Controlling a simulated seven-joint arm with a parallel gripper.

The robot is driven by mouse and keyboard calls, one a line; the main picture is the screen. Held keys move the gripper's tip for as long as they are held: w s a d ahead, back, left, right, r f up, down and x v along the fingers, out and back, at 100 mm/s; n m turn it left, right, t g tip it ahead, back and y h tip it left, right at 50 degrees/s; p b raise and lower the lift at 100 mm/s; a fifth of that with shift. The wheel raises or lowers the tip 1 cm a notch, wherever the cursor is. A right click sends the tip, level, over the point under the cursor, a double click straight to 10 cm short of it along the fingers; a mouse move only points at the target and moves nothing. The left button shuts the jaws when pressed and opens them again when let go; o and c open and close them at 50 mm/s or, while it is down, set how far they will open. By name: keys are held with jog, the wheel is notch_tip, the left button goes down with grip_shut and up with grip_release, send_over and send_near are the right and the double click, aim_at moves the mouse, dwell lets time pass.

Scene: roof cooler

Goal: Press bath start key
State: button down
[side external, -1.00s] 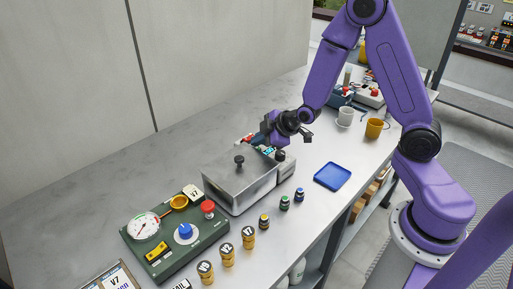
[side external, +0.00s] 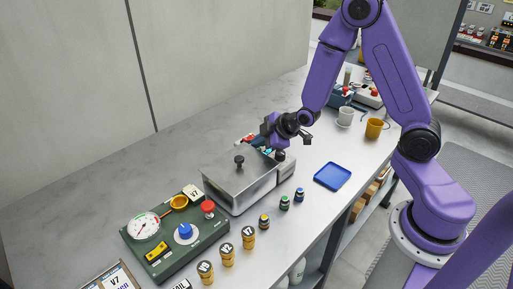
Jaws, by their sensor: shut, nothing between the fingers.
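The bath is a silver metal box (side external: 240,190) with a black knob (side external: 239,161) on its lid, in the middle of the bench. A small grey unit (side external: 287,168) adjoins its far right end. My gripper (side external: 280,146) is shut and empty, pointing down over that far end, close above the grey unit. The fingertips are small and dark here, and I cannot tell whether they touch anything. I cannot make out the start key; it is too small or hidden near the gripper.
A green panel (side external: 160,262) with gauge, blue dial and red button stands at the near left. Yellow-banded jars (side external: 227,254) and small bottles (side external: 284,202) line the front edge. A blue tray (side external: 332,176) lies to the right. Mugs (side external: 375,128) stand farther back. The bench's left rear is clear.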

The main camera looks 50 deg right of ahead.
jog(key=shift+r, duration=0.8)
jog(key=shift+r, duration=2.55)
